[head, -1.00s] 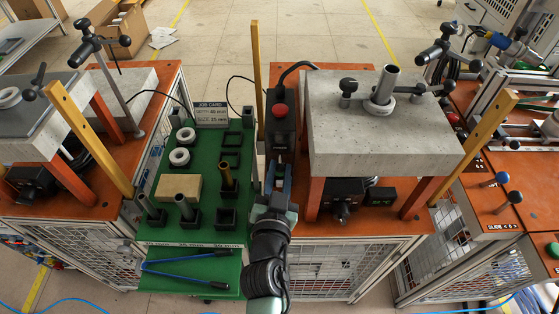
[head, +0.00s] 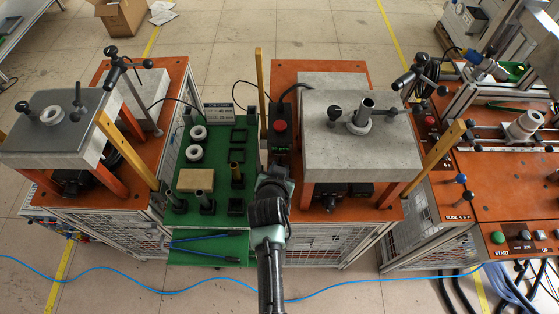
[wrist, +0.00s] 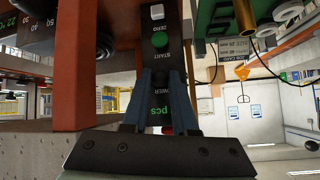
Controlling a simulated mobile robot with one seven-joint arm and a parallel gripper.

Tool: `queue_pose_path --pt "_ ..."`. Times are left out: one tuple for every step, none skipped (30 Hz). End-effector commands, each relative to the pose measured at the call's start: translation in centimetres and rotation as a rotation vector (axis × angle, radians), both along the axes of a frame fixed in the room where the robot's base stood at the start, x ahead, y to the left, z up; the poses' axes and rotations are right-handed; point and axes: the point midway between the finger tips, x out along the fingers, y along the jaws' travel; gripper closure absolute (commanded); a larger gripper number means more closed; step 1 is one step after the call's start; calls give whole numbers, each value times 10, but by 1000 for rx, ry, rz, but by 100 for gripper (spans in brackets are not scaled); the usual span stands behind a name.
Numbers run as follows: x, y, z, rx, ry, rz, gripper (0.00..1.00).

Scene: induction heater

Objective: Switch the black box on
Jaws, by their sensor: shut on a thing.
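The black box (head: 280,143) with a red button (head: 280,126) on top stands on the orange table, left of the grey concrete block. In the wrist view the black box (wrist: 165,21) shows a white ZERO button (wrist: 157,12), a green START button (wrist: 160,40), a POWER label and a green "pcs" readout. My gripper (wrist: 163,78) has its two blue fingers on either side of the POWER area, shut on the black box. The power switch itself cannot be made out. In the head view my wrist hides the fingers and the box's near end.
The concrete block (head: 345,146) on orange legs stands close right of my gripper. A yellow post (head: 259,90) rises behind left. The green board (head: 210,217) with rings and posts lies to the left. Another station with a START panel (head: 508,237) is at the right.

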Motion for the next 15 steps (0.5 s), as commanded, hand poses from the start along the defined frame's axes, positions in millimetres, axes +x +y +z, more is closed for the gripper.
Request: queue_pose_path --pt "2 0 7 0 29 0 100" --pt "2 0 8 1 46 0 100" --pt "2 0 8 0 71 0 100" --pt "3 0 8 0 87 0 100" --pt "3 0 8 0 102 1 100" --pt "3 0 9 0 120 1 100" --pt "4 0 9 0 133 1 100" --pt "4 0 9 0 144 1 100" --pt "4 0 9 0 158 0 100" --pt "4 0 9 0 166 0 100" --pt "4 0 9 0 174 0 100" --pt "4 0 8 0 184 1 100" --pt "4 0 8 -1 190 1 100" --pt "4 0 8 0 194 1 100" --pt "4 0 8 -1 198 1 100"
